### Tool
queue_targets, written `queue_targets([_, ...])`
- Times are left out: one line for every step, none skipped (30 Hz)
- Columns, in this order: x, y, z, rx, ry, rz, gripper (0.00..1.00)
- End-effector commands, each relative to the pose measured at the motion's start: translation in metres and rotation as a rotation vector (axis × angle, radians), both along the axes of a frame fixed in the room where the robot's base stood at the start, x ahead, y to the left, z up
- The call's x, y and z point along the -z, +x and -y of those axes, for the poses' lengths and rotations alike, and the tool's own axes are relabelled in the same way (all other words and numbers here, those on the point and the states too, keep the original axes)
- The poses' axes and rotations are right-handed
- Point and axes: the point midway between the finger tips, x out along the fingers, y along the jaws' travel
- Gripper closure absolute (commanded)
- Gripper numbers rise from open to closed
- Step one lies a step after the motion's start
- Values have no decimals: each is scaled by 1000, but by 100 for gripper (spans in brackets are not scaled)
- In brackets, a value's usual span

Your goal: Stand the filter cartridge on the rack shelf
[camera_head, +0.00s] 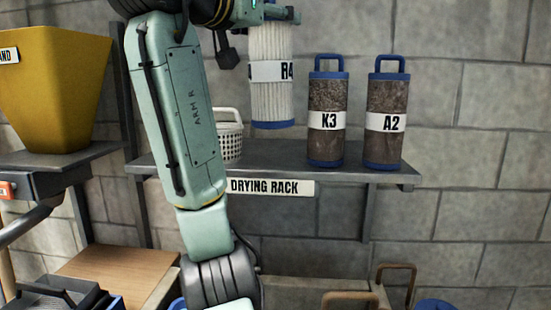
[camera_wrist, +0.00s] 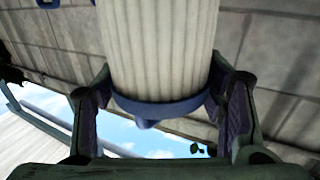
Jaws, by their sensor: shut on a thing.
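The filter cartridge (camera_head: 271,95) is white and pleated, with a blue lower cap and a label partly reading R4. It hangs upright above the drying rack shelf (camera_head: 280,157), with wall showing between its lower end and the shelf. My gripper is shut on the cartridge near its top end; in the head view the gripper is mostly cut off at the top edge. In the wrist view the fingers (camera_wrist: 160,88) press on both sides of the cartridge (camera_wrist: 160,45) at a blue end cap. The cartridge's upper end is hidden in the head view.
Two brown cartridges with blue handles, K3 (camera_head: 327,95) and A2 (camera_head: 385,95), stand at the shelf's right. A white basket (camera_head: 230,143) stands at left, partly behind my arm. A yellow hopper (camera_head: 55,90) is far left. Shelf under the held cartridge, between basket and K3, looks free.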

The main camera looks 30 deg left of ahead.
Motion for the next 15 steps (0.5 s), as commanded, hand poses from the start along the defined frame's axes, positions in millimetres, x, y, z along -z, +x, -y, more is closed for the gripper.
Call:
queue_targets([5, -14, 6, -4, 7, 4, 95])
queue_targets([8, -22, 10, -4, 9, 4, 95])
queue_targets([12, -31, 15, -5, 12, 2, 95])
queue_targets([16, -38, 18, -7, 14, -1, 95])
queue_targets([18, -44, 21, -9, 17, -2, 95])
queue_targets([22, -51, 25, -10, 20, -5, 95])
queue_targets([25, -55, 28, -12, 21, -6, 95])
queue_targets([27, -59, 30, -13, 22, -7, 95])
queue_targets([30, -64, 33, -15, 24, -10, 95])
queue_targets([32, -67, 34, -16, 25, -10, 95])
queue_targets([34, -69, 35, -17, 25, -12, 95])
queue_targets([35, -72, 37, -19, 27, -13, 95])
queue_targets([36, -73, 38, -19, 27, -14, 95])
queue_targets([37, -74, 38, -20, 28, -15, 95])
queue_targets([37, -73, 38, -20, 28, -16, 95])
